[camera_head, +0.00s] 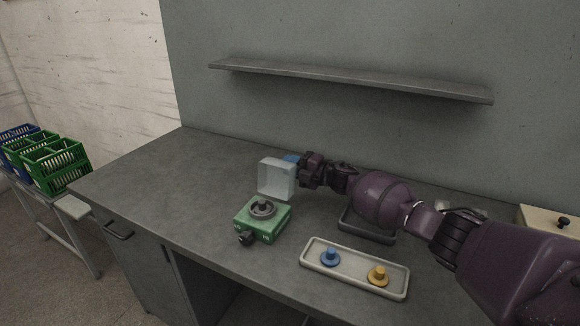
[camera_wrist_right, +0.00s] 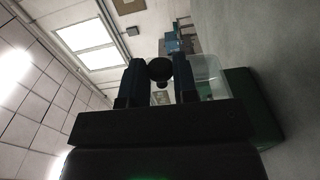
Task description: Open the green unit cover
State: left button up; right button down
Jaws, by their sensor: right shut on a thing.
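The green unit (camera_head: 262,222) stands on the grey worktop, with a dark round part on its top and a dark knob at its front. Its clear cover (camera_head: 276,180) stands raised at the unit's back edge, so the top is exposed. My right gripper (camera_head: 297,161) is at the upper right of the cover. In the right wrist view, my right gripper (camera_wrist_right: 160,78) is shut on a dark round knob (camera_wrist_right: 160,70), with the clear cover (camera_wrist_right: 210,76) just behind it. The unit's green body (camera_wrist_right: 250,100) is to the right there. My left gripper is not in view.
A pale tray (camera_head: 353,283) with a blue and a yellow knobbed piece lies at the front. A dark tray (camera_head: 368,226) is under my right arm. A beige box (camera_head: 545,222) stands at right. A shelf (camera_head: 350,80) hangs above. The worktop's left (camera_head: 175,185) is clear.

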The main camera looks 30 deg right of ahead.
jog(key=shift+f, duration=0.2)
jog(key=c, duration=0.9)
grip_release()
jog(key=shift+d, duration=0.1)
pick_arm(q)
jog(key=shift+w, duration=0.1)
pick_arm(e)
jog(key=shift+r, duration=0.1)
pick_arm(q)
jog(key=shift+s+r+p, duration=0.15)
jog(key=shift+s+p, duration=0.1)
jog(key=shift+p, duration=0.25)
pick_arm(e)
jog(key=v, duration=1)
jog(key=shift+s+d, duration=0.25)
jog(key=shift+s, duration=0.05)
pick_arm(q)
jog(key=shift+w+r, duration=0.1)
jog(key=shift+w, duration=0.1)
